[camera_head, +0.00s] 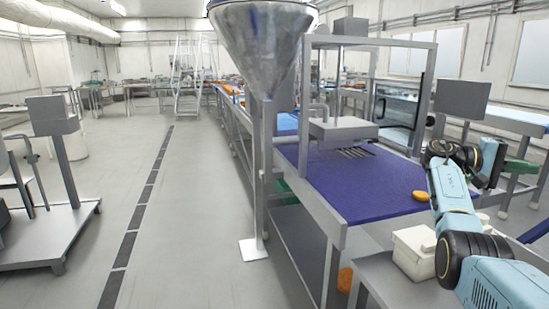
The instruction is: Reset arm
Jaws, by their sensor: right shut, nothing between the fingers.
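My right arm comes in from the lower right and bends up beside the blue conveyor belt (345,190). My right gripper (481,181) is small and dark at the end of the folded arm, right of the belt. It is shut with nothing held, and its fingertips are hard to make out. My left arm and left gripper are out of the picture. An orange round (421,196) lies on the belt's right edge, left of my right arm and apart from the gripper.
A metal hopper (262,45) on a post stands left of the belt. A machine frame (370,42) spans the belt. A white box (412,250) sits close to my right arm. Another orange round (345,280) is below the belt. Floor at left is open, beside a platform scale (45,235).

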